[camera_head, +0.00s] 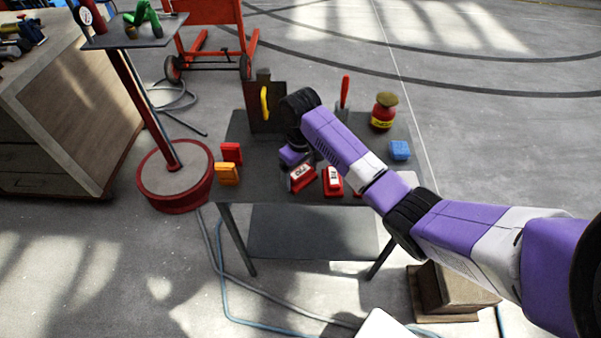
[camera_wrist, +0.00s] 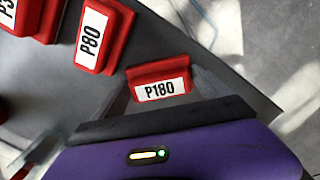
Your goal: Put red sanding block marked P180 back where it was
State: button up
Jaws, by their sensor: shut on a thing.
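The red sanding block marked P180 (camera_wrist: 158,82) has a white label facing the wrist camera. My gripper (camera_wrist: 155,92) is shut on it. In the head view the held block (camera_head: 302,178) is under my gripper (camera_head: 295,163), turned at an angle, near the table's front edge. I cannot tell whether it touches the tabletop. A red block marked P80 (camera_wrist: 103,38) is beside it, apart from it; it also shows in the head view (camera_head: 333,183). Another red block (camera_wrist: 32,16) with a partly cut-off label lies past P80.
The grey table (camera_head: 270,190) also carries a red block (camera_head: 231,152), an orange block (camera_head: 227,174), a blue block (camera_head: 400,150), a red jar with yellow label (camera_head: 383,112) and an upright dark board (camera_head: 263,110) with a yellow handle. A red-based stand (camera_head: 175,180) is left.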

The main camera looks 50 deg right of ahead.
aim_at(300, 171)
jog(key=o, duration=1)
jog(key=shift+f, duration=0.1)
notch_tip(300, 171, up, 10)
jog(key=shift+r+p, duration=0.2)
jog(key=shift+p, duration=0.45)
jog(key=shift+r+p, duration=0.8)
jog(key=shift+r, duration=0.1)
